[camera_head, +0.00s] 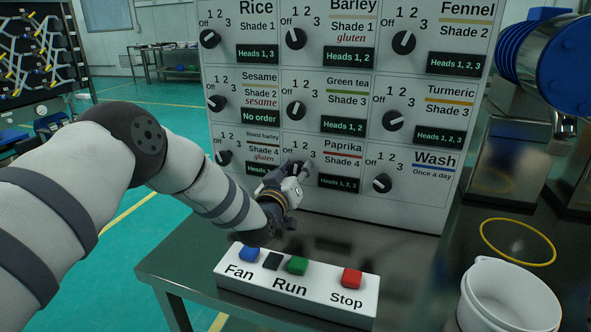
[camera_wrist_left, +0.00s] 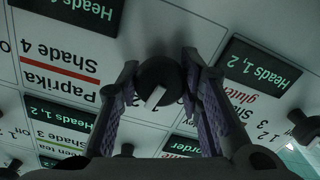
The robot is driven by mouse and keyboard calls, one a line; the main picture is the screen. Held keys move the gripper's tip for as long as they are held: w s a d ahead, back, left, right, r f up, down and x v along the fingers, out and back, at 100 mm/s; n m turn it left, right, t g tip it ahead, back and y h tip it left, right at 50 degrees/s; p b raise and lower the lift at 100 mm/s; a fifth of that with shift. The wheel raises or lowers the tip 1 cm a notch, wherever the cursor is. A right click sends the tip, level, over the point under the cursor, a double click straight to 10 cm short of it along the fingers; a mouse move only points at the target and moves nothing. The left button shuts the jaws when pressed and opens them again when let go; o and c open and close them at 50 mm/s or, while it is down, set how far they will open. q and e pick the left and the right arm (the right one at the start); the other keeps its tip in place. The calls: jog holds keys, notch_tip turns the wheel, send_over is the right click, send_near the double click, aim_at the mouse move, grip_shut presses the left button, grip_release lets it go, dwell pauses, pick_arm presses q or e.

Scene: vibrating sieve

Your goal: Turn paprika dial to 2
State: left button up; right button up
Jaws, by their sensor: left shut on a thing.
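The paprika dial (camera_wrist_left: 160,87) is a black knob with a white pointer, on the lower middle section of the white panel (camera_head: 415,215). My left gripper (camera_head: 299,168) reaches it from the left in the head view and mostly hides it there. In the left wrist view, which is upside down, the two fingers of my left gripper (camera_wrist_left: 160,85) are on either side of the knob and shut on it. The white pointer slants down and left in that view. I cannot tell exactly which numeral it points at. My right gripper is out of view.
Other dials surround it, including green tea (camera_head: 296,110) above and wash (camera_head: 382,184) to the right. A button box (camera_head: 296,289) stands on the dark table (camera_head: 190,265) below my left arm. A white cup (camera_head: 508,300) and a yellow ring (camera_head: 518,242) are at the right.

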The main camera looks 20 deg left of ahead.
aim_at(300, 126)
pick_arm(q)
jog(key=shift+m, duration=1)
jog(key=o, duration=1.2)
notch_tip(300, 126, up, 10)
